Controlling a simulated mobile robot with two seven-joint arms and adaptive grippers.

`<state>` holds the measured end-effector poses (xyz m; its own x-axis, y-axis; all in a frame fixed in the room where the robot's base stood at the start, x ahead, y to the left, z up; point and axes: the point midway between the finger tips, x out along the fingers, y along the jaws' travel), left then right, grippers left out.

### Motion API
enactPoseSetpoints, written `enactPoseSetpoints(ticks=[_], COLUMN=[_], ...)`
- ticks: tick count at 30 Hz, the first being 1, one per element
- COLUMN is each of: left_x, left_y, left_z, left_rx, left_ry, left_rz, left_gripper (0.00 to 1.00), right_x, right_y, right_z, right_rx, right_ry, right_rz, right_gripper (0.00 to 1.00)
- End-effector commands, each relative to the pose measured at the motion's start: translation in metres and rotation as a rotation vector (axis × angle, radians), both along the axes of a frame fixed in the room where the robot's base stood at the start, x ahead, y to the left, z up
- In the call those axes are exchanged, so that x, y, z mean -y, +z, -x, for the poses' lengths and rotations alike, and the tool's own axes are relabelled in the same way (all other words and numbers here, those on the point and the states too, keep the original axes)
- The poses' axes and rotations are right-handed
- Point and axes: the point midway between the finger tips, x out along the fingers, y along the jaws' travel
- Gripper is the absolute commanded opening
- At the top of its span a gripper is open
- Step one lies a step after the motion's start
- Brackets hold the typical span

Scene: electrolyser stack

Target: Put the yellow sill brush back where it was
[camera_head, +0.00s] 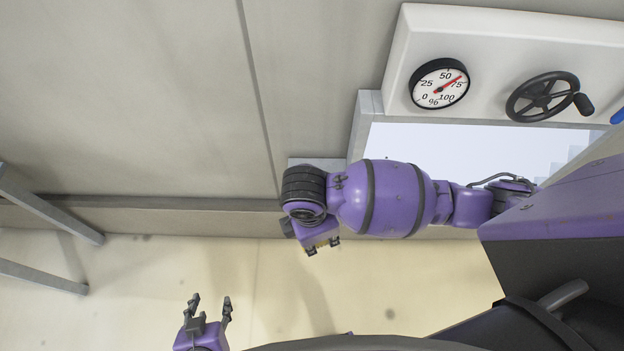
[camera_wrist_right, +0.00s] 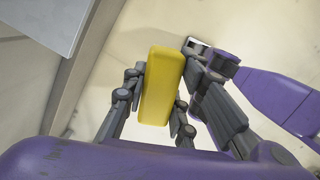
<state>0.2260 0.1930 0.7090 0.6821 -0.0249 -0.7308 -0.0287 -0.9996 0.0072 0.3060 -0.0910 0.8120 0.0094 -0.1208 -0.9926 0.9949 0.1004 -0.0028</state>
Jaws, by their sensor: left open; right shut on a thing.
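The yellow sill brush (camera_wrist_right: 163,70) shows in the right wrist view as a long yellow block with rounded corners. My right gripper (camera_wrist_right: 158,98) is shut on it, with a finger on each side. The brush does not show in the head view, where my right arm and wrist cover that area. My left gripper (camera_head: 208,308) is open and empty at the bottom of the head view, over the pale floor.
A white panel with a round percent gauge (camera_head: 440,84) and a black handwheel (camera_head: 543,97) is at the upper right. Below it is a pale opening (camera_head: 460,148) with a grey frame. A grey wall (camera_head: 120,90) fills the upper left. Grey bars (camera_head: 50,212) stand at the left edge.

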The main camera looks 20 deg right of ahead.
Motion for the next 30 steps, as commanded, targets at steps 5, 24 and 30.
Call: enactPoseSetpoints(ticks=[5, 24, 30], left_x=[-0.001, -0.006, -0.004], left_y=[0.003, -0.005, -0.005], left_z=[-0.004, 0.003, 0.003], left_rx=[0.008, -0.010, -0.009], left_ry=[-0.001, -0.012, -0.006], left_rz=[0.000, -0.014, -0.010], left_gripper=[0.44, 0.44, 0.44], right_x=[0.010, 0.053, 0.053], right_y=[0.001, 0.000, -0.026], right_z=[-0.036, -0.187, -0.186], right_rx=[0.008, 0.003, 0.000], right_ry=[0.007, 0.005, 0.007], right_rz=[0.004, 0.002, 0.000], right_gripper=[0.00, 0.00, 0.00])
